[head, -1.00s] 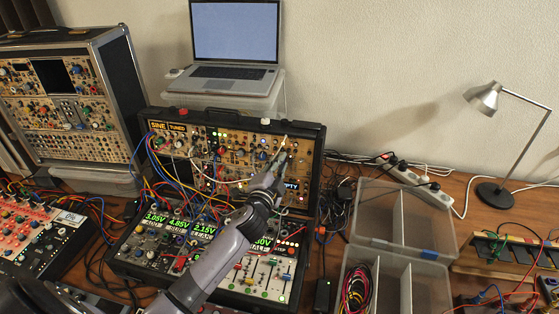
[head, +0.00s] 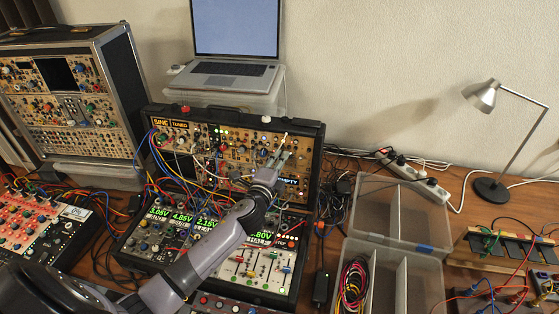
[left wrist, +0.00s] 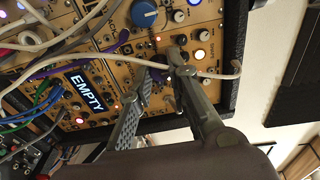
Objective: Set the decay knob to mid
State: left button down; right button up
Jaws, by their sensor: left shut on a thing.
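The synth case (head: 315,165) stands open on the table, its tan upright panel full of knobs, jacks and cables. My left gripper (head: 279,156) is at the right part of this panel, its arm reaching across the lower panel. In the left wrist view my left gripper (left wrist: 160,76) has its two fingers around a small dark knob (left wrist: 158,72) and is shut on it. The fingers partly hide the knob, and its label and pointer are not readable, so I cannot tell its setting. My right gripper is not in view.
A pale cable (left wrist: 215,74) and a purple cable (left wrist: 100,55) run close to the fingers. A large blue knob (left wrist: 145,13) and an "EMPTY" display (left wrist: 87,92) are nearby. A laptop (head: 235,70) stands behind the case; a clear divided box (head: 398,245) is at right.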

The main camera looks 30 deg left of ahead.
pick_arm(q)
jog(key=c, duration=1.5)
grip_release()
jog(key=s, duration=0.4)
jog(key=s+d, duration=0.1)
jog(key=s, duration=0.7)
jog(key=shift+d+r, duration=0.4)
